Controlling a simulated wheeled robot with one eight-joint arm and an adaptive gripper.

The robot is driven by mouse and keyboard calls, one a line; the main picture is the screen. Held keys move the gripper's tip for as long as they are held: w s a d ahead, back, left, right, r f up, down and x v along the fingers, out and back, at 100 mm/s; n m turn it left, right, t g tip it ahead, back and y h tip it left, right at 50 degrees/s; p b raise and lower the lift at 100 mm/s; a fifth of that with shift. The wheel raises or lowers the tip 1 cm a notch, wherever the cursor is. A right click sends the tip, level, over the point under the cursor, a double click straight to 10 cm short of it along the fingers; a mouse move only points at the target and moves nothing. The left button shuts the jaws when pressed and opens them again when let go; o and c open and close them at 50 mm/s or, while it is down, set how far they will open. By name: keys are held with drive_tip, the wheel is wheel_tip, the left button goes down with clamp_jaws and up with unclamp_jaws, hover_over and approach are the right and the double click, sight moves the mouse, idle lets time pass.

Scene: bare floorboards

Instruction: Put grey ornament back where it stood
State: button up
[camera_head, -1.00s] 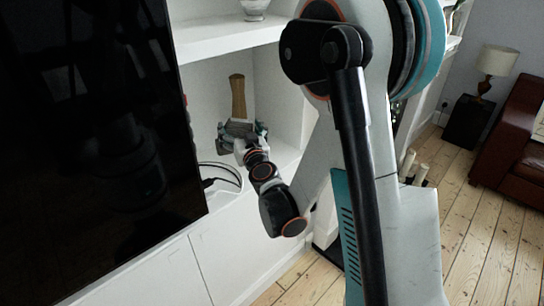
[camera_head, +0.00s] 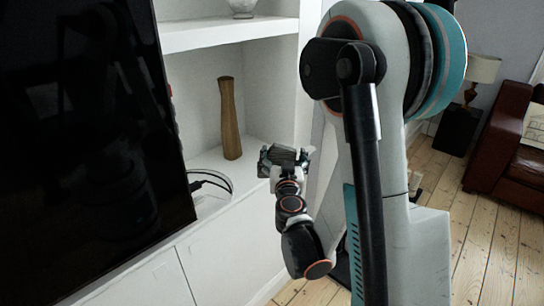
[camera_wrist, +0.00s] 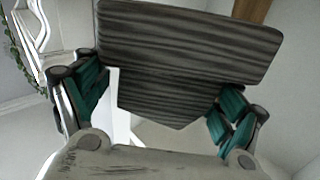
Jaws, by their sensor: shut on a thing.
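The grey ornament (camera_wrist: 190,55) is dark, streaked and angular, and fills the upper middle of the wrist view. My gripper (camera_wrist: 160,110) is shut on it, with a teal-padded finger at each side. In the head view my gripper (camera_head: 284,166) is at the front right of the white alcove shelf, holding the small-looking grey ornament (camera_head: 286,154). I cannot tell whether the ornament touches the shelf.
A tall brown wooden vase (camera_head: 230,120) stands on the alcove shelf (camera_head: 252,153), left of my gripper. A pale vase (camera_head: 242,8) stands on the shelf above. The alcove's right wall is close to my gripper.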

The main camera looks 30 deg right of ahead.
drive_tip(key=w+a+p+x, duration=0.1)
drive_tip(key=a+p+x, duration=0.1)
drive_tip(key=x, duration=1.6)
drive_tip(key=shift+w+d+f+b, duration=0.1)
drive_tip(key=shift+f+b, duration=0.65)
drive_tip(key=shift+f, duration=0.45)
drive_tip(key=shift+w+d+f+b, duration=0.15)
drive_tip(key=shift+f+b, duration=0.6)
drive_tip(key=shift+f, duration=0.5)
drive_tip(key=shift+w+d+f+b, duration=0.1)
drive_tip(key=shift+f+b, duration=0.65)
drive_tip(key=shift+f, duration=0.45)
drive_tip(key=shift+r, duration=0.1)
drive_tip(key=o, duration=1)
drive_tip(key=shift+c, duration=0.2)
